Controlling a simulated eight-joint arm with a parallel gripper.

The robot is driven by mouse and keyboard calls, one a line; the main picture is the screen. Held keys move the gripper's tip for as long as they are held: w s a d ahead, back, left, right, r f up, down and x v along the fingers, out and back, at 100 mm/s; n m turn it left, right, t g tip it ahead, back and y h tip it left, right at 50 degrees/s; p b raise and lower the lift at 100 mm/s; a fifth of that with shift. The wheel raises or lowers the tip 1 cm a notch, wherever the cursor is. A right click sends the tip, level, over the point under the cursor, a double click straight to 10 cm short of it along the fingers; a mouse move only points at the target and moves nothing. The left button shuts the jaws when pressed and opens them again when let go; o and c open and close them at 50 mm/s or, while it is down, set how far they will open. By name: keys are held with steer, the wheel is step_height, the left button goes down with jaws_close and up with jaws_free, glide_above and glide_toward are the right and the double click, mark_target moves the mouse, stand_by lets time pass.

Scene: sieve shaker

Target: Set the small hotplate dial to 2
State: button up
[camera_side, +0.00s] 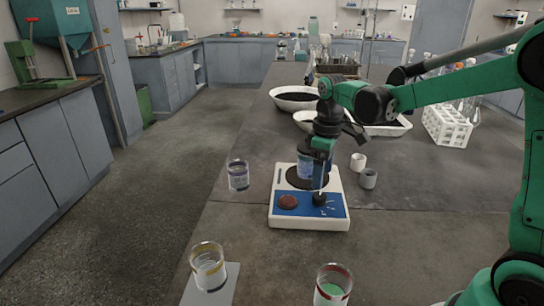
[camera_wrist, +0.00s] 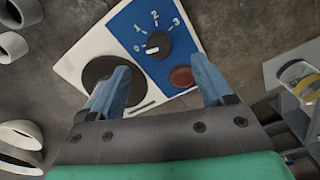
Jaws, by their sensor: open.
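The small hotplate (camera_side: 281,217) is a white box with a blue front panel and a round black heating plate (camera_wrist: 97,72). Its black dial (camera_wrist: 158,45) sits on the panel among the marks 0, 1, 2 and 3. The dial's white pointer mark appears to face the 0. In the side view the dial (camera_side: 319,199) is at the panel's right. My gripper (camera_wrist: 163,82) has blue fingers spread wide and empty. It points down above the hotplate, with the dial ahead of the gap between the fingers in the wrist view. I see no contact with the dial.
A red round button (camera_wrist: 181,77) is beside the dial. A glass beaker (camera_side: 238,175) stands left of the hotplate; white and grey cups (camera_side: 368,179) stand right. Two banded beakers (camera_side: 208,267) (camera_side: 332,286) stand in front. White bowls (camera_side: 294,99) and a tube rack (camera_side: 447,125) are behind.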

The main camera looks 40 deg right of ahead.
mark_target(320, 195)
steer(key=shift+f, duration=2.9)
jaws_close()
